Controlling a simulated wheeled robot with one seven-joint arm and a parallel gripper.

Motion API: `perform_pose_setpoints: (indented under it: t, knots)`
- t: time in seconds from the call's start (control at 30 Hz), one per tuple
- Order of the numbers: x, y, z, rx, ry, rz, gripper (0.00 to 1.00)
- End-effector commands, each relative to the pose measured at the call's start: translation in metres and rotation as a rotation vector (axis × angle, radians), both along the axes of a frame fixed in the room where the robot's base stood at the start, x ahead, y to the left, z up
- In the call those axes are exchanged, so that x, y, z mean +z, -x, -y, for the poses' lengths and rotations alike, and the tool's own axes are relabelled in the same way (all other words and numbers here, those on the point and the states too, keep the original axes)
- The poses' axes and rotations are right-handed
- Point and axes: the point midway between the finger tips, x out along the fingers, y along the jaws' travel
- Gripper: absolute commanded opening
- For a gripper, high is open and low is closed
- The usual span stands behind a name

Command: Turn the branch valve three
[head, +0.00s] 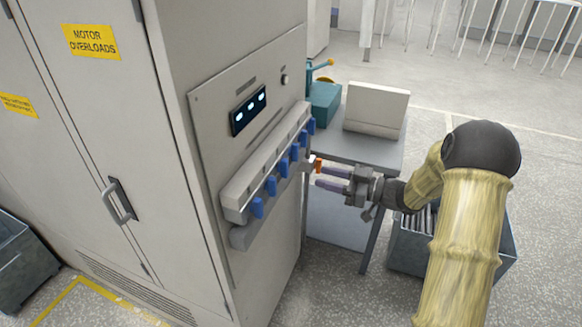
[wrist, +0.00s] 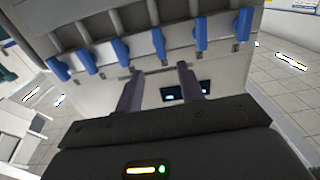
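A row of several blue valve handles (head: 282,167) runs along a grey manifold (head: 232,196) on the cabinet's side panel. In the head view they look alike, and I see no readable numbers, so I cannot tell which is three. The handles also cross the wrist view, where the middle ones (wrist: 159,42) are just beyond my fingertips. My gripper (head: 318,175) is to the right of the manifold, with its fingers pointing at the panel. In the wrist view my gripper (wrist: 160,72) is open, its two fingers apart with nothing between them.
An orange handle (head: 318,164) shows beside my upper fingertip. A display (head: 248,110) sits above the manifold. Behind it a grey table (head: 365,148) carries a teal box (head: 323,103) and a beige case (head: 376,108). A bin (head: 408,250) stands on the floor beneath my arm.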

Motion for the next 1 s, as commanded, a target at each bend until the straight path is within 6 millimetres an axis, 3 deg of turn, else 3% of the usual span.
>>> perform_pose_setpoints:
  t: [0.5, 0.7, 0.97, 1.0]
  knots:
    - [0.001, -0.030, -0.085, 0.002, -0.001, 0.000, 0.38]
    - [0.000, -0.036, -0.098, -0.001, 0.000, -0.001, 0.38]
    - [0.000, -0.036, -0.099, -0.001, 0.000, 0.000, 0.38]
    - [0.000, -0.036, -0.099, -0.001, 0.000, 0.000, 0.30]
